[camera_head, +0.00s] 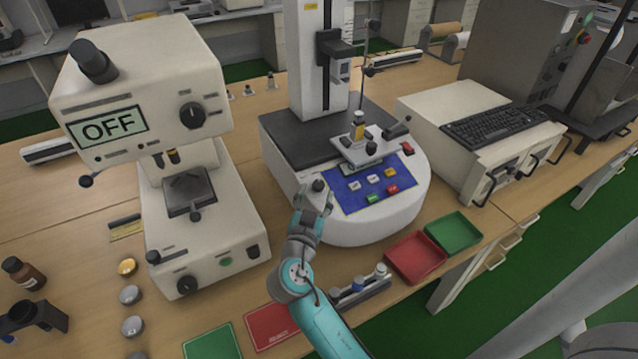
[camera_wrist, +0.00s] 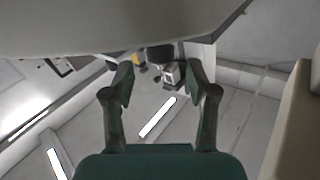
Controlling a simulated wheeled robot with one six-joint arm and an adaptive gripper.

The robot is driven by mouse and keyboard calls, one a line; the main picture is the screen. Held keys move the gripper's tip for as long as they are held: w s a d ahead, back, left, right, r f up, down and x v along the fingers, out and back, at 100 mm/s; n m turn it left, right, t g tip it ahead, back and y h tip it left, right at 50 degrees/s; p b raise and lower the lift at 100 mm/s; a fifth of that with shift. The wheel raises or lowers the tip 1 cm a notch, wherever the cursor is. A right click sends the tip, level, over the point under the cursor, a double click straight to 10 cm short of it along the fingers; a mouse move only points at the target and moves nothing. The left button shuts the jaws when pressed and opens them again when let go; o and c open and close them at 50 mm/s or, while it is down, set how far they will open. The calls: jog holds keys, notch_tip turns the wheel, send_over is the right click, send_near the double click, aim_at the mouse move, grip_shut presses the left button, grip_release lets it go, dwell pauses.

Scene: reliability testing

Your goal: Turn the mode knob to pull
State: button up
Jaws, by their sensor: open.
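The tester (camera_head: 375,215) is a white rounded base with a tall column and a blue control panel (camera_head: 350,200). A small dark round knob (camera_head: 318,185) shows at the panel's left front edge, right at my gripper. I take it for the mode knob; no lettering by it is readable. My gripper (camera_head: 316,196) reaches up to it from the front. In the wrist view my gripper (camera_wrist: 158,78) is open, with one finger on each side and a gap between. A dark knob-like part (camera_wrist: 160,53) lies just beyond the fingertips, roughly centred. Contact cannot be told.
A hardness-tester-like machine (camera_head: 190,150) with an OFF display stands at left. A red tray (camera_head: 415,258) and a green tray (camera_head: 453,232) lie right of my arm. A keyboard (camera_head: 500,125) rests on a beige unit. Small samples (camera_head: 360,285) stand in front.

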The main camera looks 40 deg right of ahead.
aim_at(321, 189)
jog(key=shift+x, duration=2.25)
grip_shut()
jog(key=shift+n+t, duration=0.4)
jog(key=shift+t, duration=0.1)
jog(key=shift+n+t+y, duration=2.9)
jog(key=shift+n+y, duration=0.3)
jog(key=shift+n, duration=0.1)
